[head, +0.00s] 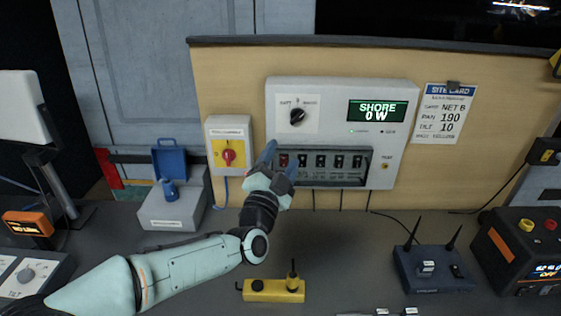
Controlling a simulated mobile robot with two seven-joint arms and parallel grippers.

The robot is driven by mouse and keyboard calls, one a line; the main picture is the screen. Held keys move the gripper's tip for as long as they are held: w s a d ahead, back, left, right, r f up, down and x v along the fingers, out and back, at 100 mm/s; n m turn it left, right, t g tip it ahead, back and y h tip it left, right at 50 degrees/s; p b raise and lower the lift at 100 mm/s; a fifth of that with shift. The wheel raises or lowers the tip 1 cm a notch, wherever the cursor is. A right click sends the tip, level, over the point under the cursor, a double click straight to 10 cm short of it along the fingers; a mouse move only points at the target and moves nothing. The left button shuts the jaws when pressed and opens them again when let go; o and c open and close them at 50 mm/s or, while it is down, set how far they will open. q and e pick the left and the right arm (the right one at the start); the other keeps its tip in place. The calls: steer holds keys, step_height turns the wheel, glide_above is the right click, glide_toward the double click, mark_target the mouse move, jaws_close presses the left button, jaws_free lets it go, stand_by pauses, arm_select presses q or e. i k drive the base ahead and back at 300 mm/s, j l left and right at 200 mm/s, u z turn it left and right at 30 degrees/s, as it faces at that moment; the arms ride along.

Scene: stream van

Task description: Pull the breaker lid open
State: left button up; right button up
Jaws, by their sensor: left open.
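The white power panel (342,92) is mounted on the tan board, with a green display reading "SHORE 0 W" and a black rotary knob. Low on the panel is a dark-framed breaker window (330,181) with a row of several breakers behind it. I cannot tell the lid clearly apart from its frame; it appears closed over the breakers. My left gripper (279,158) is open, at the left end of this window. Its fingers and wrist hide the window's lower left corner. I cannot tell whether they touch the lid. My right gripper is out of view.
A red-and-yellow rotary switch box (229,148) is close left of my gripper. A grey box with an open blue lid (170,158) stands left. A yellow device (273,290), a dark blue router (433,268) and a black-orange unit (520,250) stand on the counter, with free room between.

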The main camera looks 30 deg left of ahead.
mark_target(362, 183)
steer(key=k+l, duration=0.2)
steer(key=k, duration=0.3)
steer(key=k+l, duration=0.2)
steer(key=k, duration=0.25)
